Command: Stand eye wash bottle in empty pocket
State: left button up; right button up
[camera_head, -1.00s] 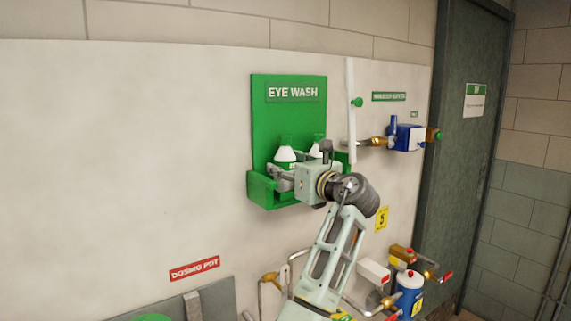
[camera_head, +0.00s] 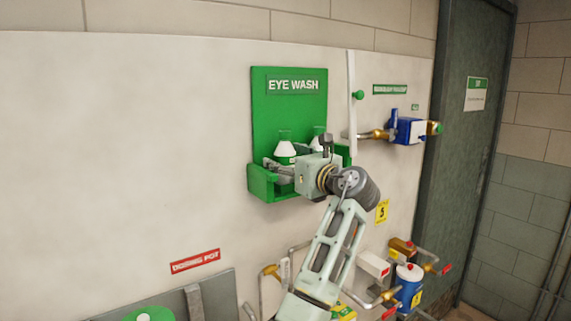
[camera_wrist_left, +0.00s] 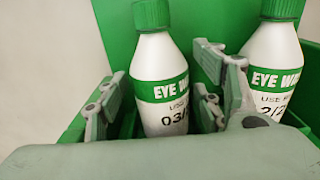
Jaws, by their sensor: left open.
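The green eye wash station (camera_head: 262,120) hangs on the wall. Two white bottles with green caps and labels stand upright in its tray. The left eye wash bottle (camera_head: 285,150) also shows in the left wrist view (camera_wrist_left: 160,75), dated "03/". The right bottle (camera_head: 318,142) shows at the right of the wrist view (camera_wrist_left: 272,62), partly behind a finger. My left gripper (camera_head: 280,165) is open at the tray. In the wrist view its fingers (camera_wrist_left: 155,108) are on either side of the left bottle. The bottle bottoms and pocket floors are hidden. My right gripper is out of view.
A white vertical pipe (camera_head: 351,95) and a blue valve (camera_head: 408,130) are right of the station. Several pipes and a blue-and-white canister (camera_head: 408,287) are low at the right. The wall left of the station is clear.

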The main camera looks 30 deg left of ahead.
pick_arm(q)
jog(key=b+v, duration=0.4)
jog(key=v, duration=0.8)
jog(key=shift+b, duration=0.4)
